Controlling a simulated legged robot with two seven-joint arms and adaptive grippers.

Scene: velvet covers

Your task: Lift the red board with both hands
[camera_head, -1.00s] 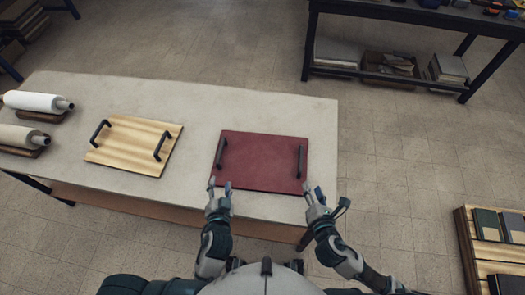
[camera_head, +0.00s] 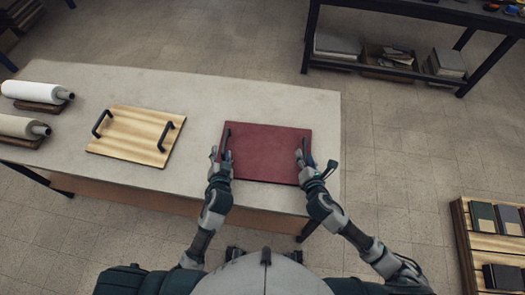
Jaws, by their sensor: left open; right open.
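The red board (camera_head: 265,150) lies flat on the pale table (camera_head: 235,100). It has a dark handle at each side; the left handle (camera_head: 226,141) and the right handle (camera_head: 304,146) both show in part. My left gripper (camera_head: 219,155) is open at the board's left edge, by the near end of the left handle. My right gripper (camera_head: 304,159) is open at the right edge, by the right handle. The fingers cover the near ends of the handles, and I cannot tell whether they touch them.
A striped wooden board (camera_head: 136,135) with two black handles lies to the left. Two rolls, one white (camera_head: 35,91) and one beige (camera_head: 22,127), lie at the table's left end. A shelf bench (camera_head: 410,72) stands behind on the right. A wooden rack (camera_head: 470,240) is at the lower right.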

